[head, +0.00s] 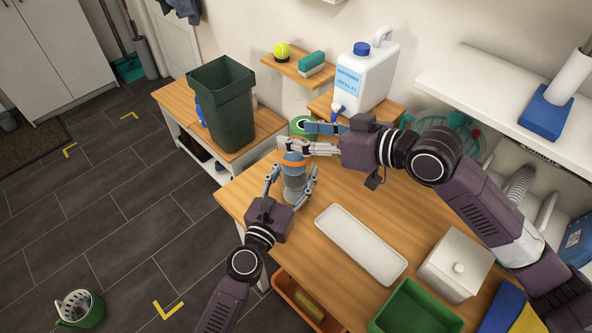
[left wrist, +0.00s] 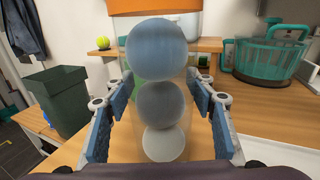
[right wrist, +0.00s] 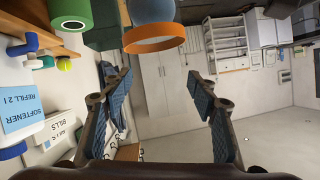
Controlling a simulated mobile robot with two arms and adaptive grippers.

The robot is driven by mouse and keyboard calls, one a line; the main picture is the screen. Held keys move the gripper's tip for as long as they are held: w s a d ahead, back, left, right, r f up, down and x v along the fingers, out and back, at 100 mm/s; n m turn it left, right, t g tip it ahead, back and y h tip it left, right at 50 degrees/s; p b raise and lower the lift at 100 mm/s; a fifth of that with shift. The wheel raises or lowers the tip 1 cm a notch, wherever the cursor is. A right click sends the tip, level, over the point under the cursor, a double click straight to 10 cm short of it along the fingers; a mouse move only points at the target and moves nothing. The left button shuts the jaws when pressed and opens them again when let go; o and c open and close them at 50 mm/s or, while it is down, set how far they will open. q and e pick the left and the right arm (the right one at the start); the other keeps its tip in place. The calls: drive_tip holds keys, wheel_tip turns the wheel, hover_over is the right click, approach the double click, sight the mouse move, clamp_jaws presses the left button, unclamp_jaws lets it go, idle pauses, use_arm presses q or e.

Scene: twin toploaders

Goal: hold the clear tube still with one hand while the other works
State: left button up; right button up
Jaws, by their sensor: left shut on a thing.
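The clear tube (head: 294,183) stands upright near the table's back left corner, with an orange collar at its top. In the left wrist view the tube (left wrist: 158,108) has a blue ball (left wrist: 156,50), a grey-blue ball (left wrist: 161,104) and a white ball (left wrist: 164,144) stacked in it. My left gripper (head: 293,178) is shut around the tube, one finger on each side. My right gripper (head: 307,138) is open and empty, just above and beside the tube's top. In the right wrist view the orange collar (right wrist: 155,44) shows beyond its fingertips, with blue above it.
A green bin (head: 222,105) stands on the bench at left. A softener bottle (head: 362,78) stands on a stand behind my right gripper. A white tray (head: 360,245), white lidded box (head: 455,265) and green tray (head: 415,308) take up the table's front right.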

drive_tip(key=shift+o, duration=0.3)
drive_tip(key=v, duration=1.2)
use_arm(q)
drive_tip(key=o, duration=1.2)
drive_tip(key=shift+o, duration=0.2)
drive_tip(key=shift+s, duration=0.1)
drive_tip(key=v, duration=1.1)
drive_tip(key=shift+s+a, duration=0.25)
drive_tip(key=shift+s, duration=0.1)
